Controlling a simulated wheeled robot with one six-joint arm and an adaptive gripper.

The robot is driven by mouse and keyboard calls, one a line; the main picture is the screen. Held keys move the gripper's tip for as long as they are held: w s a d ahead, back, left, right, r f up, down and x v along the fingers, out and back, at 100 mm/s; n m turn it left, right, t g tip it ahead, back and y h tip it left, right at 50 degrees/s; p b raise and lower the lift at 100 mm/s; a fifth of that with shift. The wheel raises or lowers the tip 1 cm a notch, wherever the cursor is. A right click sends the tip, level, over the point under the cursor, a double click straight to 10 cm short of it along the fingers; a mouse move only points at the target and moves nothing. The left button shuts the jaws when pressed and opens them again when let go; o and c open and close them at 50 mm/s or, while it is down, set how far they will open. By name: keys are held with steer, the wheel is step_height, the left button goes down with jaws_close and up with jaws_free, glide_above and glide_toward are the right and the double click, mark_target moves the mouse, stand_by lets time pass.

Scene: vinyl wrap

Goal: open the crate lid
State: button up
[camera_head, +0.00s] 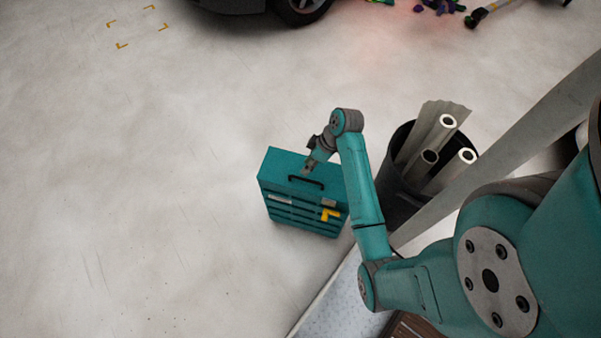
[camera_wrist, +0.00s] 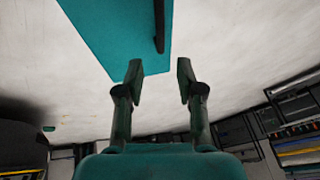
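A teal crate (camera_head: 290,190) stands on the floor left of the dark bin, with a black handle (camera_head: 306,182) on its closed top and slotted drawers or ribs on its front. In the wrist view the flat teal lid (camera_wrist: 117,36) fills the upper middle, with the black handle (camera_wrist: 159,26) along its right part. My gripper (camera_head: 307,168) is over the crate's top near the handle in the head view. In the wrist view my gripper (camera_wrist: 159,76) has its two fingers apart with nothing between them. I cannot tell whether a fingertip touches the lid.
A dark bin (camera_head: 390,192) holding several rolls (camera_head: 440,132) stands close right of the crate. Shelves (camera_wrist: 295,120) show at the right in the wrist view. A car (camera_head: 300,8) and purple scraps (camera_head: 440,6) lie far back. The floor left of the crate is clear.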

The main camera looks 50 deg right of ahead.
mark_target(297, 177)
steer(key=x, duration=0.6)
steer(key=shift+w+a+f, duration=0.1)
steer(key=shift+a+f, duration=0.05)
steer(key=shift+f, duration=0.15)
jaws_close()
